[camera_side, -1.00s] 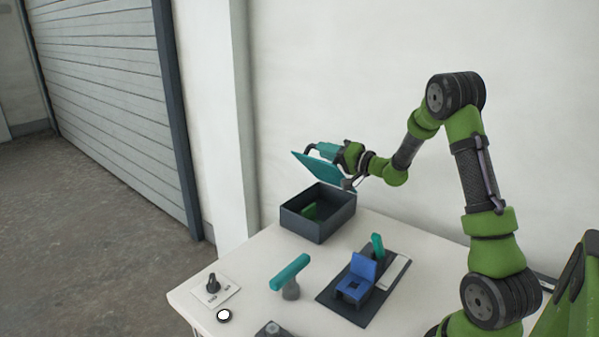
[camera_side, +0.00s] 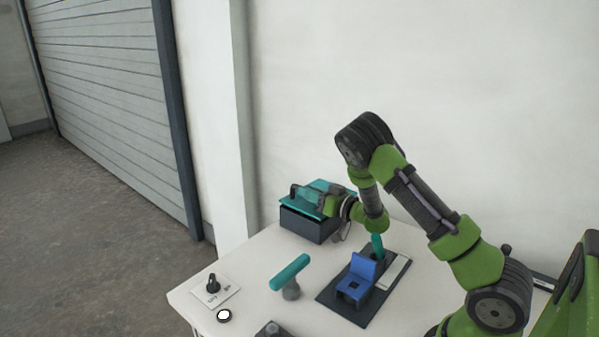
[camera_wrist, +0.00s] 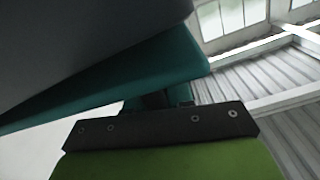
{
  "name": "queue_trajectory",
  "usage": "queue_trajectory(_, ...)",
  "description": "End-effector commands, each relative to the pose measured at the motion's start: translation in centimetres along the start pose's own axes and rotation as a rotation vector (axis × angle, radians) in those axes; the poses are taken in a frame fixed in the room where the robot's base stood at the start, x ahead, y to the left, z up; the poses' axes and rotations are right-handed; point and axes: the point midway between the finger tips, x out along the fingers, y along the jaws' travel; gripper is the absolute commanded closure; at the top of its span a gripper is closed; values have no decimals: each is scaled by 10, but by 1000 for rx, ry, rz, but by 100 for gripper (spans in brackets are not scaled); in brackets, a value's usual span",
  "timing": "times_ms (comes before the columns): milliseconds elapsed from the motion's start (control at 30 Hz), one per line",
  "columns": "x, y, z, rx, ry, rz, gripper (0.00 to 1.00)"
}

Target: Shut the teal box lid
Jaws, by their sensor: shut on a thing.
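The dark grey box (camera_side: 306,226) stands at the back of the table. Its teal lid (camera_side: 329,186) lies low over the box opening, close to level. I cannot tell whether a thin gap is left under the lid's front edge. My gripper (camera_side: 300,191) is shut on the lid and hides part of its top. In the wrist view the teal lid (camera_wrist: 140,78) is a slanted slab close to the camera. The inside of the box is hidden now.
A blue part (camera_side: 357,281) sits on a dark plate (camera_side: 333,303) with a teal upright piece. A teal T-handle (camera_side: 289,272) and a switch panel (camera_side: 216,290) stand nearer the front. The wall is close behind the box.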

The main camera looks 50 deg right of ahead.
Motion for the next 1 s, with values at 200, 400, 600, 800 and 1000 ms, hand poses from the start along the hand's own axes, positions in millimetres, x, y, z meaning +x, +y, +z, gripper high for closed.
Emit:
queue_trajectory(200,0,-7,16,-37,-19,-14,100)
queue_trajectory(400,0,-7,18,-49,-17,-14,100)
queue_trajectory(600,1,-7,18,-50,-19,-14,100)
queue_trajectory(800,1,-6,18,-52,-20,-13,65)
queue_trajectory(1000,1,-4,16,-55,-13,-9,58)
